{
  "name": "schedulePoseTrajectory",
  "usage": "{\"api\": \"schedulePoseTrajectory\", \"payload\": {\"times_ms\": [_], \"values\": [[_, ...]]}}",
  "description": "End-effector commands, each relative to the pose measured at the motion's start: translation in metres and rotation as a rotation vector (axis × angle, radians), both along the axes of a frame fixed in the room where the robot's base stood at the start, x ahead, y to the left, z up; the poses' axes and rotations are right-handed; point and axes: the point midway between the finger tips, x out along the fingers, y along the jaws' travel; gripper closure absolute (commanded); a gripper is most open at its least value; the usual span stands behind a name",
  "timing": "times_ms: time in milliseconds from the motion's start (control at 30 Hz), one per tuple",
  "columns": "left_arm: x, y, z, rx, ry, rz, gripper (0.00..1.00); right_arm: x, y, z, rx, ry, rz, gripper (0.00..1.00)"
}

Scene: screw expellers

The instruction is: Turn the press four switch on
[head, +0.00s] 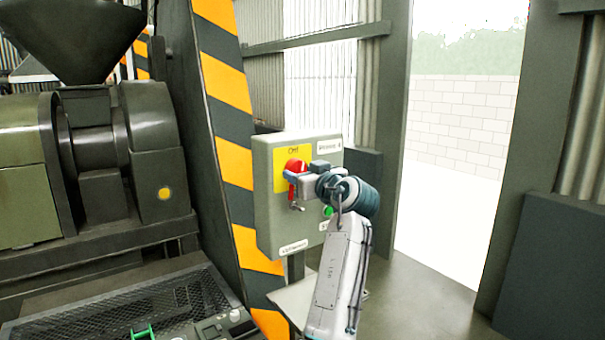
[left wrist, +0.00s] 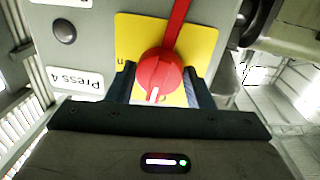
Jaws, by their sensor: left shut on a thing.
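The press four switch is a red rotary knob (head: 295,166) on a yellow plate (head: 281,180), on the front of a grey control box (head: 263,200). In the left wrist view the knob (left wrist: 158,72) has a white mark on its near end, and a red bar runs from it to the top edge. A tilted label reading "Press 4" (left wrist: 76,79) is beside the yellow plate. My left gripper (head: 292,182) is at the box front, shut on the knob, with one dark finger on each side. It partly hides the knob in the head view. My right gripper is not in view.
A green button (head: 328,211) sits lower on the box, beside my left wrist. An open doorway (head: 440,190) is to the right.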

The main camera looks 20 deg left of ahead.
Motion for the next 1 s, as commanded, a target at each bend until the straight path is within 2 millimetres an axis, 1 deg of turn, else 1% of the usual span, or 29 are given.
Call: {"api": "schedulePoseTrajectory", "payload": {"times_ms": [167,467,1000], "values": [[0.000,0.001,0.002,0.092,0.119,0.001,0.76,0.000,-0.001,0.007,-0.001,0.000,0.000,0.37],[-0.001,0.001,0.004,0.269,0.344,0.000,0.76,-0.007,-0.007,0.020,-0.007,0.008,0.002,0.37],[-0.002,0.002,0.007,0.584,0.750,0.000,0.76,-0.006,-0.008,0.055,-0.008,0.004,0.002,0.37]]}}
